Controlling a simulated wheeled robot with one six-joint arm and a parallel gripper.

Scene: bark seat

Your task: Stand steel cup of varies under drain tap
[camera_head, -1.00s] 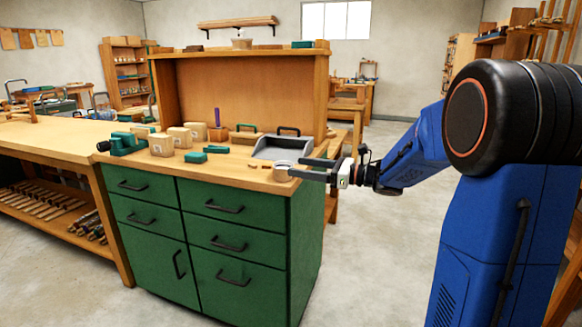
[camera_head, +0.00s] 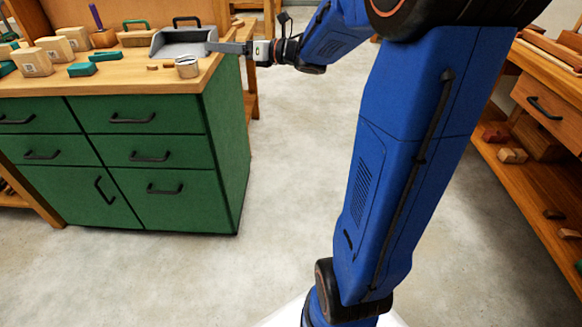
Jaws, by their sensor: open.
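The cup appears apart from the fingers. I cannot make out a drain tap in this view.
The bench top (camera_head: 130,80) sits on a green drawer cabinet (camera_head: 165,150). A grey dustpan-like tray (camera_head: 180,36) is behind the cup. Wooden blocks (camera_head: 33,62) and a green piece (camera_head: 82,69) lie left. Open floor (camera_head: 290,180) is right of the cabinet.

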